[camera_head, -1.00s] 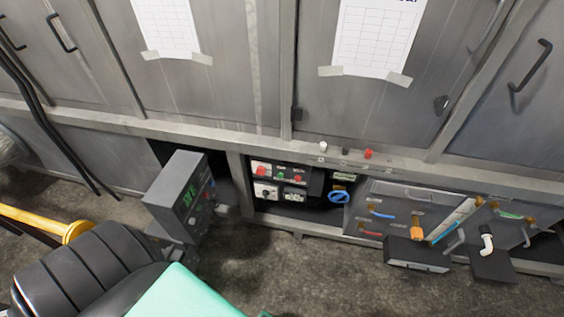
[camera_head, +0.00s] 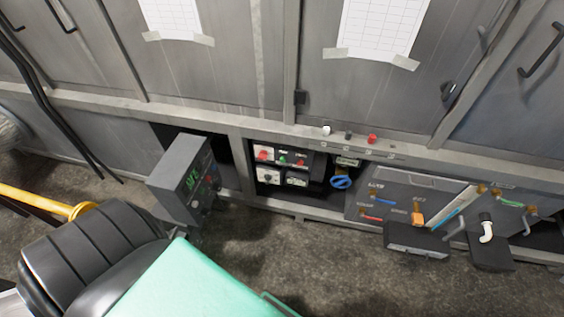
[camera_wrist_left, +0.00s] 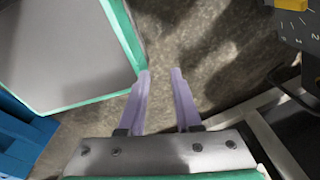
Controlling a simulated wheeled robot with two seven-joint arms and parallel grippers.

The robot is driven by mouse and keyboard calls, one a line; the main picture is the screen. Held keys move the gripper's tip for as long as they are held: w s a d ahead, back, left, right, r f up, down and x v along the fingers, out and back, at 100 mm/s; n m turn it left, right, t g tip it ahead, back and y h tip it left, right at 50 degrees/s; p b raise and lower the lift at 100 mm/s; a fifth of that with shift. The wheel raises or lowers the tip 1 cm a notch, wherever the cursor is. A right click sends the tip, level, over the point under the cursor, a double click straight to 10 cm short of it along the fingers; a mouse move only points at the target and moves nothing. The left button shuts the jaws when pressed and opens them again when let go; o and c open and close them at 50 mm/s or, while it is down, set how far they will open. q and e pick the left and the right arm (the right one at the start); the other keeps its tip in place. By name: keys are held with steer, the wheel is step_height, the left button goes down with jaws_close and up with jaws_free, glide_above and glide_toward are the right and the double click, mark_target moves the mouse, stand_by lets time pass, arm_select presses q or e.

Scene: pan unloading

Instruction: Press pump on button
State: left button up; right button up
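A control panel (camera_head: 285,165) with several small red, green and white controls is set in the lower opening of the grey machine wall. A green button (camera_head: 283,159) sits between two red ones; the labels are too small to read, so I cannot tell which is pump on. My left gripper (camera_wrist_left: 161,76) shows in the left wrist view, with two pale purple fingers apart and nothing between them, above the floor. It does not show in the head view, so its distance from the panel cannot be told. My right gripper is in neither current view.
A black ridged seat-like object (camera_head: 85,260) is front left. Floor before the panel is clear.

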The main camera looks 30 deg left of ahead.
arm_select(q)
jaws_close()
steer(key=shift+a, duration=0.15)
stand_by(1.4)
